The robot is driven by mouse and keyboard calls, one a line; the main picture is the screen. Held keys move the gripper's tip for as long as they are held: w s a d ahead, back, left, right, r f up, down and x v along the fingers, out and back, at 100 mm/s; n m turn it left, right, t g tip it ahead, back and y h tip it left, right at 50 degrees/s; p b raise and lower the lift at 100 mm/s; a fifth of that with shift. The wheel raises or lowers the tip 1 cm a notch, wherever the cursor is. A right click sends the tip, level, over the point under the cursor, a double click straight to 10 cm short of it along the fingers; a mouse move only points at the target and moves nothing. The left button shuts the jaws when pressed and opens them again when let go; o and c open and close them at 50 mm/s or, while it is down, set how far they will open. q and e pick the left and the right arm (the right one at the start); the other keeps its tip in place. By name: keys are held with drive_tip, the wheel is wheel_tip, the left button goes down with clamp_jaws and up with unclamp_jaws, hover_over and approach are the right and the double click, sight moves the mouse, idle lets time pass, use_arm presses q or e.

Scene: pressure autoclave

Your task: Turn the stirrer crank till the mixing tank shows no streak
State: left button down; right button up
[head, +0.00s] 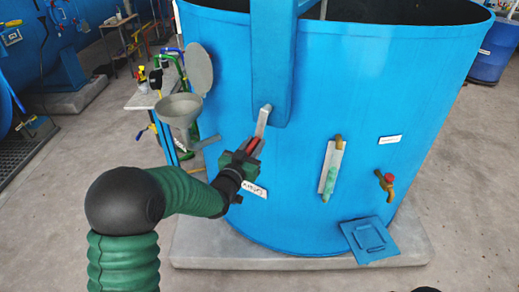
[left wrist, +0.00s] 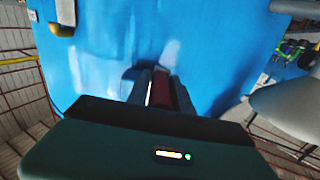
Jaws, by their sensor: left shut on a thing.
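The blue mixing tank (head: 330,100) fills the middle of the head view, its dark open top only partly seen; I cannot make out any streak there. The stirrer crank (head: 263,122) is a short grey arm below the blue column on the tank's front, slanting down and left to a red handle (head: 254,147). My left gripper (head: 248,153) is shut on that handle. In the left wrist view the red handle (left wrist: 162,90) sits between the fingers. A pale sight strip (head: 331,167), green at its lower end, is on the tank wall right of the crank. My right gripper is not seen.
A grey funnel (head: 181,110) with a raised round lid (head: 199,68) stands close left of my gripper. A brass tap with a red knob (head: 388,182) and a blue hatch plate (head: 370,240) are at the right. The tank stands on a concrete plinth (head: 200,250).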

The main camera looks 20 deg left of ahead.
use_arm(q)
drive_tip(key=a+r+m+b, duration=0.6)
drive_tip(key=a+r+m, duration=0.2)
drive_tip(key=m, duration=0.7)
drive_tip(key=shift+w+r, duration=0.45)
drive_tip(key=shift+r, duration=0.65)
drive_tip(key=c, duration=1.2)
unclamp_jaws()
drive_tip(key=shift+o, duration=0.3)
drive_tip(key=shift+s+f, duration=0.1)
drive_tip(key=shift+f, duration=0.1)
